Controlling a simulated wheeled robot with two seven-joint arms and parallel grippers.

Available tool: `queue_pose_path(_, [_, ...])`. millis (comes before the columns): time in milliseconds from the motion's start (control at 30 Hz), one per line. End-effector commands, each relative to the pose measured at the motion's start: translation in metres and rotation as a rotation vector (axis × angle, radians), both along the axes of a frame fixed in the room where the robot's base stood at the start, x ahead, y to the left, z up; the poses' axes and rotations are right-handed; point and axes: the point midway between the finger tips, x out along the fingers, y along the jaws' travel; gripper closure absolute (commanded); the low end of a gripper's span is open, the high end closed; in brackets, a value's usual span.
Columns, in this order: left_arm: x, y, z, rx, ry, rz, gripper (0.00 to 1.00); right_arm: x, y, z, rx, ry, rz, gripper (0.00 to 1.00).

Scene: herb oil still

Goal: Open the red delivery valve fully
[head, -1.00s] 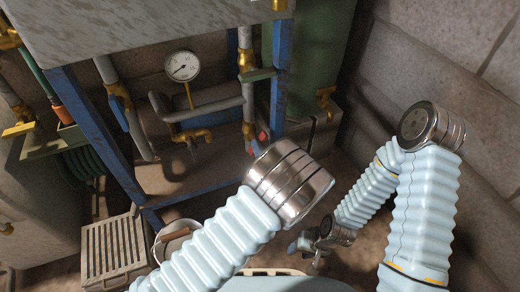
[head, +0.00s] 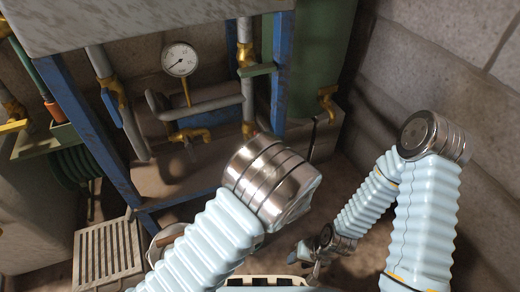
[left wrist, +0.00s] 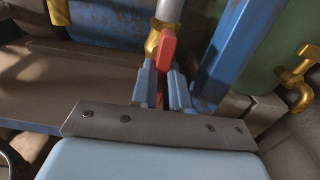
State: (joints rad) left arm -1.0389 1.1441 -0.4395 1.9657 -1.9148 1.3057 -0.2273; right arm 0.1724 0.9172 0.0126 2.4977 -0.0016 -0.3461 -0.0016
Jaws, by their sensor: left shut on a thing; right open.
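The red delivery valve's lever (left wrist: 167,48) shows in the left wrist view, in front of a brass fitting (left wrist: 153,42) on a grey pipe. My left gripper (left wrist: 162,80) is shut on the lever, with one finger on each side of it. In that view the lever runs roughly up and down, close to the pipe's line. In the head view my left arm hides the lever and the left gripper. My right gripper (head: 314,264) is open and empty, low beside the still, away from the valve.
A blue frame post (left wrist: 228,52) stands just right of the valve. A green tank with a brass tap (head: 327,101) is farther right. A pressure gauge (head: 179,60) and grey pipes are to the left. A slatted crate (head: 106,251) and a bucket are on the floor.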

Motion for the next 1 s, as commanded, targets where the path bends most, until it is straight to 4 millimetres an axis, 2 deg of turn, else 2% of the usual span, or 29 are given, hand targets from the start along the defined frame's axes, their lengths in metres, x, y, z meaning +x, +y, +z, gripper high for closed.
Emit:
queue_pose_path(467, [-0.0006, -0.0003, -0.0017, -0.018, -0.002, 0.000, 1.00, 0.0000, 0.0000, -0.0012, 0.000, 0.000, 0.000, 0.57])
queue_pose_path(500, [-0.0006, -0.0004, -0.0017, -0.018, -0.002, 0.000, 0.82, 0.0000, 0.0000, -0.0012, 0.000, 0.000, 0.000, 0.57])
queue_pose_path(633, [-0.0004, -0.0003, -0.0012, -0.016, -0.002, 0.000, 0.62, 0.0000, 0.0000, -0.0011, 0.000, 0.000, 0.000, 0.57])
queue_pose_path(1000, [-0.0044, -0.0025, -0.0001, -0.016, -0.004, -0.001, 0.60, 0.0000, 0.0000, -0.0001, 0.000, 0.000, 0.000, 0.57])
